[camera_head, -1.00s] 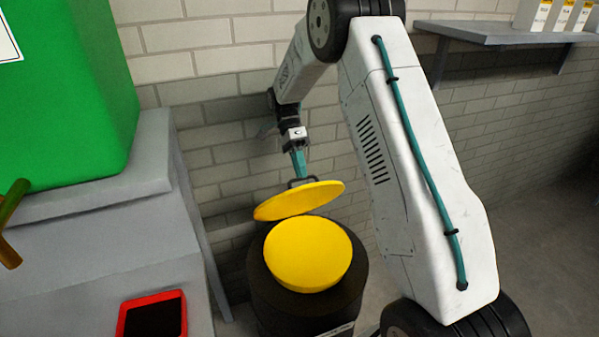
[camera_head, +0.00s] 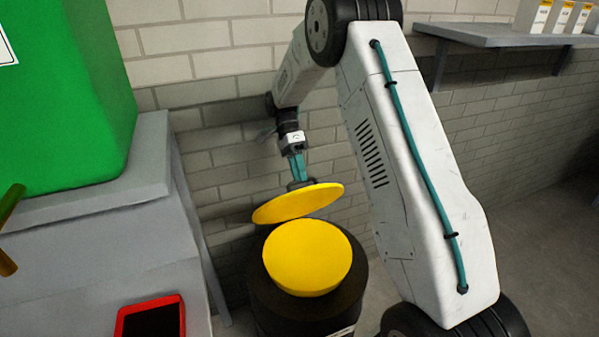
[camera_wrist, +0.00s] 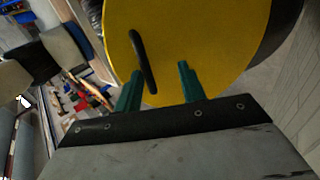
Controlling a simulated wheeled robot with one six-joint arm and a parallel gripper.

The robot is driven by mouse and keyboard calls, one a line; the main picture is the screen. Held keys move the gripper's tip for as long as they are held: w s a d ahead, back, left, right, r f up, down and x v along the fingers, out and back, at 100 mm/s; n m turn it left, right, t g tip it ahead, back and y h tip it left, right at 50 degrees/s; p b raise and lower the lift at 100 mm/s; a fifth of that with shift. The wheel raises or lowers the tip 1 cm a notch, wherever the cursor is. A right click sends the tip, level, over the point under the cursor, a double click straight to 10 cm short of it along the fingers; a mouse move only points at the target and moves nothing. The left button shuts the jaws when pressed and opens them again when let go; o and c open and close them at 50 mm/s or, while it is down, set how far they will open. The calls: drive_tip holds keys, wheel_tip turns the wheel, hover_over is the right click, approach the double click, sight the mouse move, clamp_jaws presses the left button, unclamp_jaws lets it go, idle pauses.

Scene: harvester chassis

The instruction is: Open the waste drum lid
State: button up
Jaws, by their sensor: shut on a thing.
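The waste drum (camera_head: 262,302) is black and stands on the floor near the brick wall, with a yellow round top (camera_head: 307,257). Its yellow lid (camera_head: 298,204) is raised and tilted above and behind that top, with a visible gap between them. My gripper (camera_head: 297,181) is at the lid's upper side and is shut on the lid handle. In the wrist view, the lid (camera_wrist: 215,35) fills the upper middle, and the dark handle (camera_wrist: 141,55) lies near the left of my two teal fingers (camera_wrist: 160,76). The exact finger contact is hard to see.
A grey bench (camera_head: 70,255) stands left of the drum, holding a green container (camera_head: 70,100) and a red-framed device (camera_head: 150,318). A wall shelf (camera_head: 490,35) with white boxes is at upper right. Bare floor shows at right.

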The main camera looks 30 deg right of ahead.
drive_tip(key=s+a+r, duration=0.1)
drive_tip(key=s+r, duration=0.1)
drive_tip(key=s, duration=0.6)
drive_tip(key=s+a+r, duration=0.1)
drive_tip(key=s+r, duration=0.2)
drive_tip(key=s, duration=0.4)
drive_tip(key=shift+s, duration=0.4)
drive_tip(key=shift+a, duration=0.1)
